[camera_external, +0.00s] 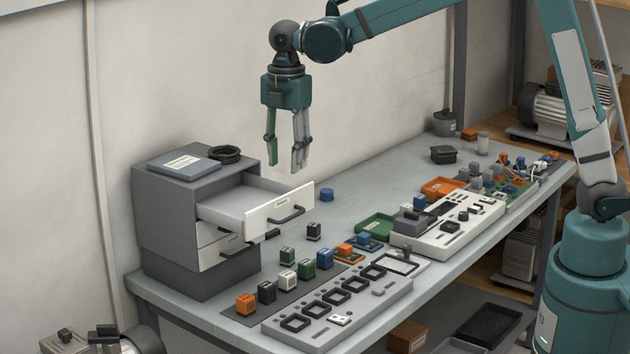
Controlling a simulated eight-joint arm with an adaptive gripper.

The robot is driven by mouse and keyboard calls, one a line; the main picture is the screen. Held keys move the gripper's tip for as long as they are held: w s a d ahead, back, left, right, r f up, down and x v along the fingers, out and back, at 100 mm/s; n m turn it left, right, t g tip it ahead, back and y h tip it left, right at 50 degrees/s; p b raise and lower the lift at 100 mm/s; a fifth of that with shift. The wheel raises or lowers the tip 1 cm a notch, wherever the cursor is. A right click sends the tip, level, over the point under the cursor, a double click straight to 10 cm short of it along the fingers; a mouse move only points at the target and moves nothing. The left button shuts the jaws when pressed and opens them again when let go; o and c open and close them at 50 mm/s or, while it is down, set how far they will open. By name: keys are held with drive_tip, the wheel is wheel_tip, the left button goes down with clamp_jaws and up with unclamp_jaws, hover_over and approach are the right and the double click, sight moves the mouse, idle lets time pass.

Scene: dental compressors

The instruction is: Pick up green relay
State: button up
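A green relay (306,268) sits in a row of small cube relays on a dark strip on the workbench, between a white relay (287,281) and a blue relay (325,259). A darker cube (287,256), which looks green, stands behind the row. Another dark cube (314,231) stands farther back; its colour is hard to tell. My gripper (286,166) points down with its fingers apart and nothing between them. It hangs high, in the picture above the open drawer and well above the relays.
A grey cabinet (160,222) has its white top drawer (283,213) pulled out beside the relays. A panel with square sockets (345,300) lies in front of the row. A green tray (375,225), circuit boards and parts crowd the right.

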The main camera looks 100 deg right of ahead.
hover_over(285, 251)
wheel_tip(285, 251, down, 19)
drive_tip(key=shift+s+a+r, duration=0.1)
drive_tip(key=shift+s+a, duration=0.05)
drive_tip(key=shift+f, duration=1.3)
drive_tip(key=shift+f, duration=2.6)
drive_tip(key=c, duration=0.9)
